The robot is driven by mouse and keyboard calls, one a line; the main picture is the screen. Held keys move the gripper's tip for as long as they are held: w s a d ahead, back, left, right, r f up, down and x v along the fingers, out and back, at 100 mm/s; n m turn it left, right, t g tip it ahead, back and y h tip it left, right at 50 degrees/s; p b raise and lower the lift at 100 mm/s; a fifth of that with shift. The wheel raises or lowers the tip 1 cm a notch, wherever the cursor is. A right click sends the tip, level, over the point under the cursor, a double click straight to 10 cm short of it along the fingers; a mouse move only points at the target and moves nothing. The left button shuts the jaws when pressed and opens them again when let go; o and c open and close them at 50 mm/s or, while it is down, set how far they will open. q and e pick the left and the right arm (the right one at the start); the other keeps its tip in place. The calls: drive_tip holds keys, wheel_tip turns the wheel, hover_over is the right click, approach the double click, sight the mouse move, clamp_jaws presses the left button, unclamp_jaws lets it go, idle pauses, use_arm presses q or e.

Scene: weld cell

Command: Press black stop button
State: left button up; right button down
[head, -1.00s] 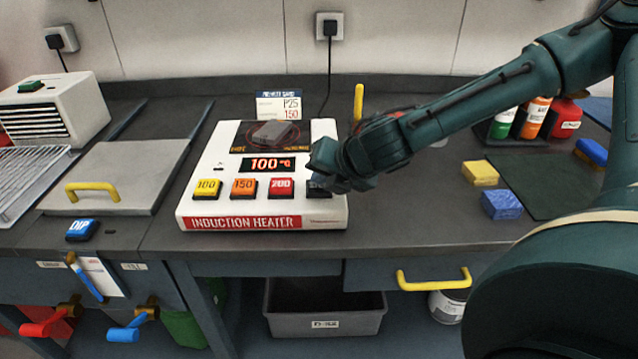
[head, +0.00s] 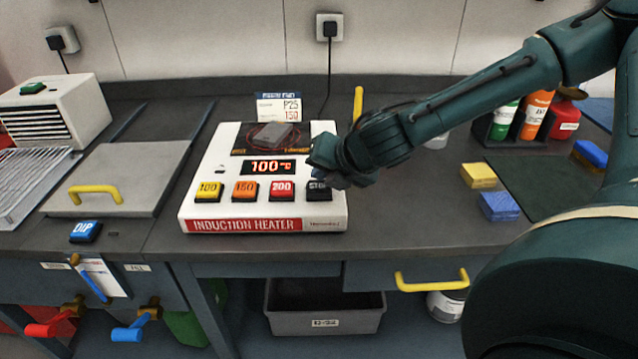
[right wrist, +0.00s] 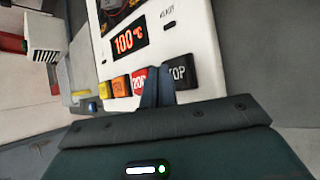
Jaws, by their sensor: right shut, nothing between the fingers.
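The black stop button (head: 318,191) is the rightmost in the front row of the white induction heater (head: 215,192). In the right wrist view the stop button (right wrist: 180,72) shows its lettering "TOP", its left part covered by my fingers. My right gripper (head: 318,172) is shut and empty, just above and behind the stop button in the head view. In the right wrist view its fingertips (right wrist: 157,74) overlap the edge between the red 200 button (right wrist: 140,82) and the stop button; contact cannot be told. My left gripper is not in view.
The heater display (head: 268,167) reads 100 °C. A yellow 100 button (head: 209,192) and an orange 150 button (head: 245,191) stand left of the red one. Sponges and bottles stand to the right.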

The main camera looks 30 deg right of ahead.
sight(323, 189)
drive_tip(key=shift+r, duration=0.1)
wheel_tip(323, 189, up, 5)
drive_tip(key=p, duration=0.4)
drive_tip(key=shift+p, duration=0.3)
idle(0.4)
